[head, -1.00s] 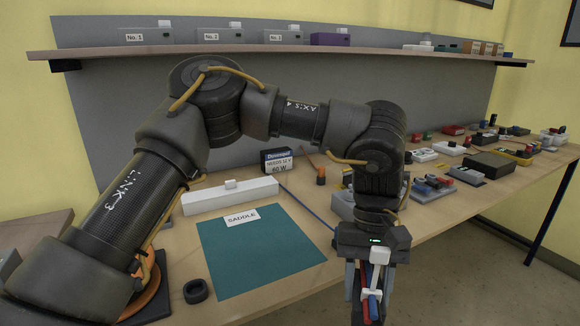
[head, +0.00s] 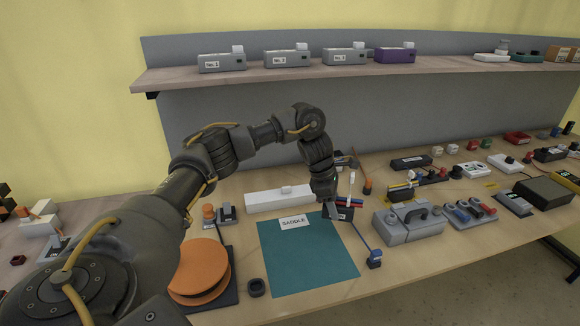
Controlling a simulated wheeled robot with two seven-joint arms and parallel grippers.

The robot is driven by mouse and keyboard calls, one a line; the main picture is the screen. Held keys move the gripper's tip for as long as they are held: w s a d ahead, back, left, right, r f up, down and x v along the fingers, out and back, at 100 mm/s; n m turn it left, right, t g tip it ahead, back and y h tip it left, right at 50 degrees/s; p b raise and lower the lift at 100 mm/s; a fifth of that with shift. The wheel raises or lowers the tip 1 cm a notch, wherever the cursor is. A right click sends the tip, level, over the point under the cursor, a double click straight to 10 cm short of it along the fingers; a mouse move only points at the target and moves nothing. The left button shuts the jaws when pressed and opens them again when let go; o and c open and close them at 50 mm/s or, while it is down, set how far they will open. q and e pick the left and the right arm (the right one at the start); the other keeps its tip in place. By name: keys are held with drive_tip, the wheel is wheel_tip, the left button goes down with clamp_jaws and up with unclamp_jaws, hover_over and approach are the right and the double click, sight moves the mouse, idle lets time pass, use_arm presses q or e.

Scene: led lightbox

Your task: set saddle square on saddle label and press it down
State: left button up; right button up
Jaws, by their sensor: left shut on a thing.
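The saddle label (head: 294,222) is a white card reading SADDLE, at the back edge of a teal mat (head: 305,262). My left gripper (head: 338,208) points down just beyond the mat's back right corner, right of the label. It is shut on a small piece with red and blue parts and a white upright stem (head: 351,186); I cannot tell whether this is the saddle. The fingertips are small and partly hidden. Nothing else lies on the mat. My right gripper is out of view.
A long white bar (head: 280,199) lies behind the mat. A shelf runs above.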

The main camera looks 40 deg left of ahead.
use_arm(q)
drive_tip(key=s+a+n+p, duration=0.1)
drive_tip(key=a+n+p, duration=0.1)
drive_tip(key=a, duration=0.5)
drive_tip(key=s+a+n+t+y+p, duration=0.1)
drive_tip(key=s+a+n, duration=0.1)
drive_tip(key=a, duration=0.5)
drive_tip(key=shift+r+n+t+p, duration=0.15)
drive_tip(key=shift+n+t+p, duration=0.2)
drive_tip(key=shift+n, duration=0.45)
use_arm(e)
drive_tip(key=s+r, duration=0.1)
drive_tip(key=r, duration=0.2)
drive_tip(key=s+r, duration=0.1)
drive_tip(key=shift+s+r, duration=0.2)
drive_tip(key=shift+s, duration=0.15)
use_arm(q)
wheel_tip(320, 180, down, 8)
drive_tip(key=b, duration=0.6)
drive_tip(key=shift+r, duration=0.1)
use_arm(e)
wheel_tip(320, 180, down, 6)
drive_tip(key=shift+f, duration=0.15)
use_arm(q)
drive_tip(key=shift+f+b, duration=1.25)
drive_tip(key=shift+b, duration=0.05)
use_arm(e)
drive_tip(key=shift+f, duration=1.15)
